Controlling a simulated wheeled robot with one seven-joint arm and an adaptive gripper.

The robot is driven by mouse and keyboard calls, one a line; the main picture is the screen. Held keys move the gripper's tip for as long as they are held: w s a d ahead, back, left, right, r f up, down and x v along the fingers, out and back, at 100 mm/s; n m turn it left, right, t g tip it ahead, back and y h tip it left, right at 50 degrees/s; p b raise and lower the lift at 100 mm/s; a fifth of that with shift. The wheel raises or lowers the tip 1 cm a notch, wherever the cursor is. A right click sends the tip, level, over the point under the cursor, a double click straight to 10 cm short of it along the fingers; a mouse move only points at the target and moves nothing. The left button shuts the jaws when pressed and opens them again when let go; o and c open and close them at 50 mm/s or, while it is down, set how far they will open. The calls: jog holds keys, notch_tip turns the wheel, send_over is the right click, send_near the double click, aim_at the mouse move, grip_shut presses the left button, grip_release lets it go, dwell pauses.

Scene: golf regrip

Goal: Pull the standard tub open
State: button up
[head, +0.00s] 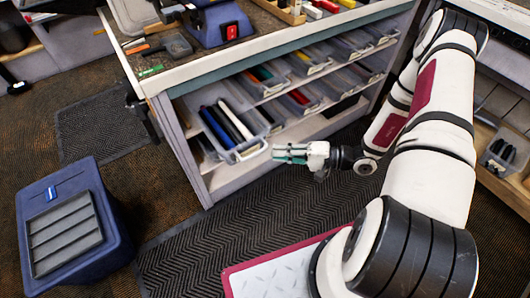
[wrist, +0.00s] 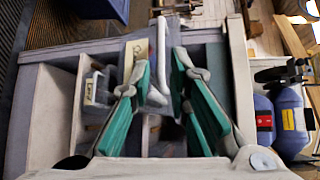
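A clear tub (head: 250,152) holding blue, white and black grips juts from the lower left of the bench's shelves in the head view. I cannot read a label that names it as the standard tub. My gripper (head: 276,153) is just right of its front end, with teal finger pads pointing left. In the wrist view my gripper (wrist: 161,68) has its two fingers apart. A pale, handle-like bar (wrist: 161,50) shows between and beyond the fingertips; I cannot tell whether they touch it.
More clear tubs (head: 310,62) with coloured grips sit on the upper shelves. The workbench top (head: 270,38) carries tools and a blue machine (head: 215,22). A blue box (head: 70,225) stands on the floor at left. The dark mat (head: 205,235) before the shelves is mostly clear.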

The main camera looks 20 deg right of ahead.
jog(key=shift+v, duration=2.2)
jog(key=s+a+r+n+g+h+p, duration=0.1)
jog(key=s+a+r+n+g+h, duration=0.15)
jog(key=r, duration=0.55)
jog(key=s+a+r+n+g+h, duration=0.1)
jog(key=r+n+g, duration=0.1)
jog(key=r+g, duration=0.35)
jog(key=s+a+r+n+g+h+p, duration=0.1)
jog(key=s+a+r+n+h, duration=0.1)
jog(key=r, duration=0.7)
jog(key=s+r+t+h+p, duration=0.1)
jog(key=s+r+h, duration=0.3)
jog(key=r, duration=0.5)
jog(key=s+r+t+h+p, duration=0.1)
jog(key=s+r+t+h, duration=0.3)
jog(key=s+r, duration=0.5)
jog(key=shift+s+n+h+p, duration=0.2)
jog(key=shift+n+h+p, duration=0.2)
jog(key=shift+n+h, duration=0.05)
jog(key=shift+d+r, duration=0.1)
